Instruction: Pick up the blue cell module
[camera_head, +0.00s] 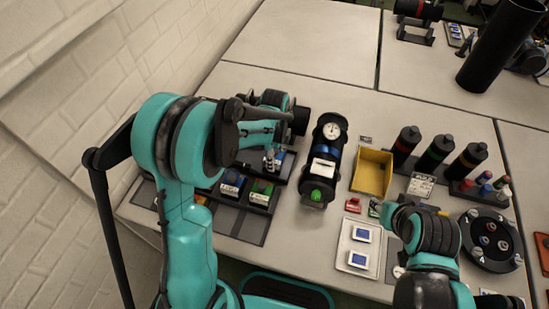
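A blue-topped module (232,184) sits in a dark tray at the left of the table, beside a green-topped module (261,192). I take the blue-topped one to be the blue cell module. Another partly blue item (273,160) is just behind them, partly covered by my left arm. My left gripper (268,128) is above and behind the modules. Its fingers are not clear, and I cannot tell whether it touches anything. My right gripper (387,212) is low at the right of the white tray, largely hidden by its own arm.
A black cylinder with a gauge (330,133) lies mid-table. Right of it are a yellow bin (372,153), several black bottles (437,152) and a round black holder (489,261). A white tray (345,226) holds two blue-screened pieces. The far tabletop (300,40) is clear.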

